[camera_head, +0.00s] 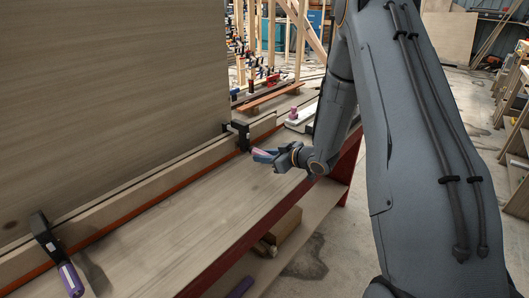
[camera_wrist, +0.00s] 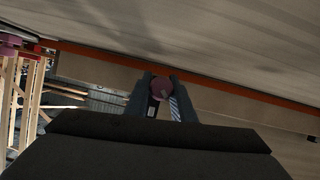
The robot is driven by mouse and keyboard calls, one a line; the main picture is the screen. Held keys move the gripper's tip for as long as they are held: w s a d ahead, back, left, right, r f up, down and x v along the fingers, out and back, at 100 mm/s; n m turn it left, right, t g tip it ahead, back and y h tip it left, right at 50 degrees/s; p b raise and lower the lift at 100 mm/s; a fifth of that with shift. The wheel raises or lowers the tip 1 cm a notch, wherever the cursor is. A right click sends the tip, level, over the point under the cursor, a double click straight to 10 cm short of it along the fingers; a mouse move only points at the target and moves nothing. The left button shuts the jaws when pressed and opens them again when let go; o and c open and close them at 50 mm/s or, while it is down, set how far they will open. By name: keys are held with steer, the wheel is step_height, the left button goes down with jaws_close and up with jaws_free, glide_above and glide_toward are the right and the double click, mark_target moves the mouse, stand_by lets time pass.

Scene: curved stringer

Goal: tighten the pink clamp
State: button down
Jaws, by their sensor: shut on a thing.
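The pink clamp's dark bar and jaw (camera_head: 240,131) sit on the upper edge of the long wooden strip, against the tall wooden panel. Its pink handle (camera_head: 264,151) points out over the bench toward my gripper (camera_head: 268,157). My gripper is shut on this handle, with its fingers along both sides. In the wrist view, the round reddish-pink handle end (camera_wrist: 161,86) sits between the two dark fingers of my gripper (camera_wrist: 160,100). The fingers hide part of the handle, and the clamp's screw is hard to make out.
A second clamp with a purple handle (camera_head: 70,279) sits on the strip at the front left. The tall wooden panel (camera_head: 110,90) stands behind the strip. The bench top (camera_head: 180,215) is bare in front of it. Another pink object (camera_head: 293,113) stands farther back.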

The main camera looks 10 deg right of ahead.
steer(key=shift+d+r+m+g+y+p, duration=0.1)
steer(key=shift+m+g+y+p, duration=0.4)
steer(key=shift+m+y+p, duration=0.55)
steer(key=shift+m+g+y, duration=0.4)
steer(key=shift+m+y, duration=0.35)
steer(key=shift+m, duration=1)
steer(key=shift+w, duration=0.1)
steer(key=c, duration=1.6)
jaws_free()
steer(key=shift+o, duration=0.4)
steer(key=b+v, duration=0.1)
steer(key=v, duration=0.6)
steer(key=shift+s+d, duration=0.2)
steer(key=shift+d, duration=0.1)
